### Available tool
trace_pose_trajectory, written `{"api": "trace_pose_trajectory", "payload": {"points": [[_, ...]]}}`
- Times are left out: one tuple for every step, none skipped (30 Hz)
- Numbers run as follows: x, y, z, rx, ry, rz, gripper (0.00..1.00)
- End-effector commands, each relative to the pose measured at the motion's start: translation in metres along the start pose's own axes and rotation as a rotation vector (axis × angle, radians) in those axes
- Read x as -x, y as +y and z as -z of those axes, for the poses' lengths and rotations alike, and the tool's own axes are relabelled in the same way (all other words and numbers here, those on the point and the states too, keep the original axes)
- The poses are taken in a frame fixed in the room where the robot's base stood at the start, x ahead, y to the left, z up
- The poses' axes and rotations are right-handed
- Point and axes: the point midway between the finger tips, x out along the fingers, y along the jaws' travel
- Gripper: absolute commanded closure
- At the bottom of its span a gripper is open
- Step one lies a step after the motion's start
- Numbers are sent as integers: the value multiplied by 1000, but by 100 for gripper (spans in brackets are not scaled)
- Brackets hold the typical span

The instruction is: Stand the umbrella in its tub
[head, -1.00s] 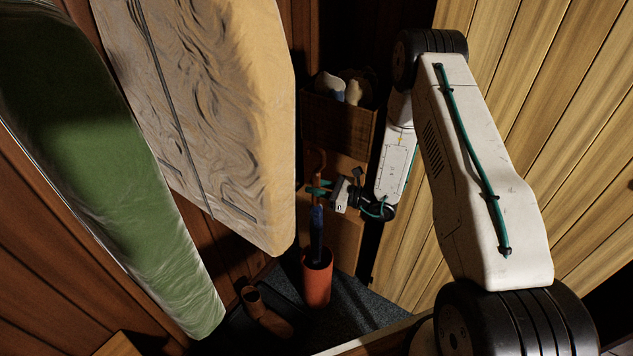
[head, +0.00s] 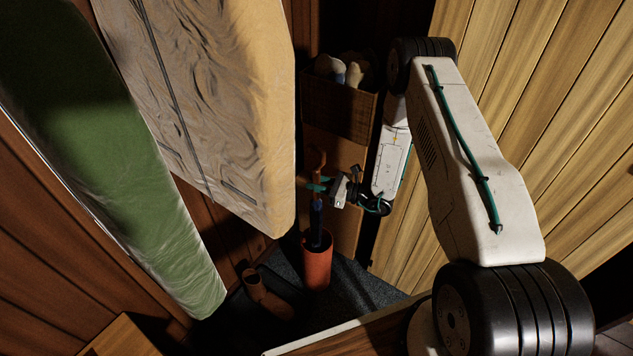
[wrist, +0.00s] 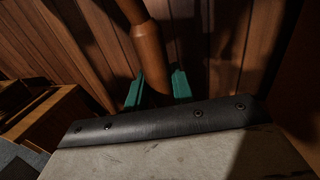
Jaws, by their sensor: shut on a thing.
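The umbrella has a brown wooden handle (wrist: 148,50) and a dark blue folded body (head: 317,222). It stands roughly upright, its lower part inside the orange-red tub (head: 317,268); its tip is hidden there. My gripper (head: 320,186) has teal fingers shut on the umbrella at its handle, above the tub. In the wrist view the fingers of my gripper (wrist: 157,88) sit on both sides of the handle, with its lower part hidden behind the dark gripper edge.
A wooden crate (head: 340,112) with light items is behind. Large hanging tan (head: 235,130) and green (head: 150,190) items fill the left. A pale plank wall (head: 520,130) is at right.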

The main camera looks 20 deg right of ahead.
Motion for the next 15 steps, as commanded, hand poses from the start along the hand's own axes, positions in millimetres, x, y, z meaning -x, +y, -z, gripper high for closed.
{"api": "trace_pose_trajectory", "payload": {"points": [[0,0,0,1,-1,0,100],[0,0,0,1,-1,0,100],[0,0,0,1,-1,0,100],[0,0,0,1,-1,0,100],[0,0,0,1,-1,0,100],[0,0,0,1,-1,0,64],[0,0,0,1,-1,0,56],[0,0,0,1,-1,0,50],[0,0,0,1,-1,0,50],[0,0,0,0,-1,0,50],[0,0,0,0,0,0,50],[0,0,0,0,0,0,50],[0,0,0,0,0,0,50],[0,0,0,0,0,0,50],[0,0,0,0,1,0,50]]}}
